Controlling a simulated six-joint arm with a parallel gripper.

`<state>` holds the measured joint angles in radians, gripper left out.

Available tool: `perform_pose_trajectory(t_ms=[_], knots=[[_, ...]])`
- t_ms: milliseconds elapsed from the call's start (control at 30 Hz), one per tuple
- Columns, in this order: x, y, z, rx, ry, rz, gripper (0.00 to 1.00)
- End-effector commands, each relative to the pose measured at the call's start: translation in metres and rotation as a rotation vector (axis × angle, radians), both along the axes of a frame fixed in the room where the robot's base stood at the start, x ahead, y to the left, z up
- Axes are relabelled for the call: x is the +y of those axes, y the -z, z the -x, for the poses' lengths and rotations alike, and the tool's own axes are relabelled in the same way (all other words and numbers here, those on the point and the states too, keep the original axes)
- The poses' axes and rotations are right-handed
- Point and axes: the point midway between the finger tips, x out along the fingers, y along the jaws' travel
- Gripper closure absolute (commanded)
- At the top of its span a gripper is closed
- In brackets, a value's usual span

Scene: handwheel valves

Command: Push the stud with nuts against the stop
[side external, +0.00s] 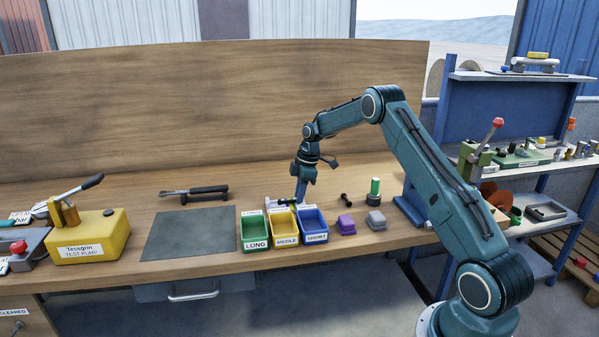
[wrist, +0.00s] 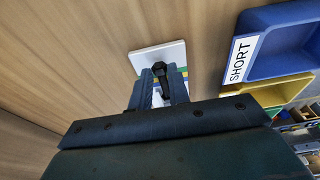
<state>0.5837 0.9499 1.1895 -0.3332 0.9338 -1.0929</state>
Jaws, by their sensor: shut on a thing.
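My gripper (side external: 301,198) points down just behind the small bins in the side view. In the wrist view my gripper (wrist: 160,95) is shut on a dark stud with a nut (wrist: 160,70), whose end shows between the fingers. A white upright plate (wrist: 150,52), which looks like the stop, is right beyond the stud end. I cannot tell whether the two touch. A strip with green, blue and yellow bands (wrist: 184,76) runs beside the fingers. Most of the stud is hidden by my fingers.
Green LONG (side external: 254,233), yellow MIDDLE (side external: 285,230) and blue SHORT (side external: 313,226) bins stand in front. To the right are a black stud piece (side external: 346,199), a green-topped post (side external: 375,188), and purple (side external: 345,226) and grey (side external: 376,221) blocks. A dark mat (side external: 190,232) lies left.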

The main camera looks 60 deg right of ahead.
Motion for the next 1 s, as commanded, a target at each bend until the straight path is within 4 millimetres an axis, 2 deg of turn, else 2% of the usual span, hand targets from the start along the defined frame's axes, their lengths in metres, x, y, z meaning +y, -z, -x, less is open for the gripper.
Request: perform_pose_trajectory(t_ms=[1000], knots=[[0.011,0.002,-0.01,0.004,-0.002,-0.003,0.93]])
